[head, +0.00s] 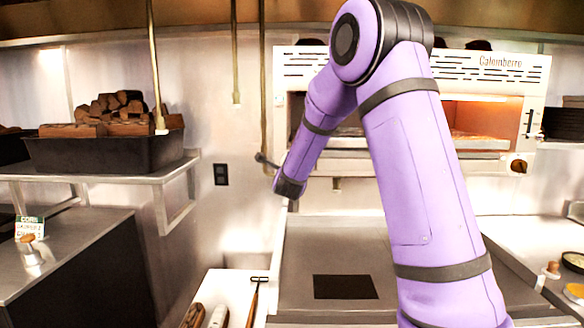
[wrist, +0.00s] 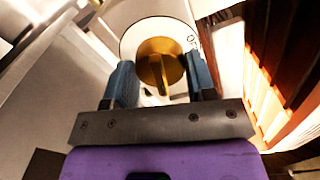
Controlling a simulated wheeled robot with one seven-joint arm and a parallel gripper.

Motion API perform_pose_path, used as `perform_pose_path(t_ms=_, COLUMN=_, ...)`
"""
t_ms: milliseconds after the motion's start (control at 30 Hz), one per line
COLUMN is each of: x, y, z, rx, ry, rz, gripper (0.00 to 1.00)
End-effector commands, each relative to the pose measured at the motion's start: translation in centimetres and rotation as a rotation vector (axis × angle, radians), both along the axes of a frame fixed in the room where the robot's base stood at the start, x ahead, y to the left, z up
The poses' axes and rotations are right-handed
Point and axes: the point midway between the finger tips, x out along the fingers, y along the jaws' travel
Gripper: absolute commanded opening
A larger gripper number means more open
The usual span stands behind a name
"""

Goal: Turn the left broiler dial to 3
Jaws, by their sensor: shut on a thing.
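The broiler (head: 300,62) is a white unit with a glowing opening, on the back wall behind my arm. In the wrist view, its left dial (wrist: 160,64) is a round brass knob with a raised grip bar, on a white round plate (wrist: 130,40). My gripper (wrist: 162,74) has its two blue fingers on either side of the knob, shut on it. In the head view, my gripper (head: 266,161) is at the broiler's left end, small and seen from the side; the left dial cannot be made out there.
The broiler's right dial (head: 517,166) is at its lower right. A black tray of wood logs (head: 105,148) stands on a shelf at left. Brass rods (head: 236,60) hang near my gripper. The steel counter (head: 330,245) below is mostly clear.

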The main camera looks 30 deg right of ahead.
Motion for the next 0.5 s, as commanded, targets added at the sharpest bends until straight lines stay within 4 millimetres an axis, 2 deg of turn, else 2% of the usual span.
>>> perform_pose_path(t_ms=500, x=-0.05, y=-0.05, z=-0.16, rx=0.395, ry=-0.263, rz=-0.001, gripper=0.28)
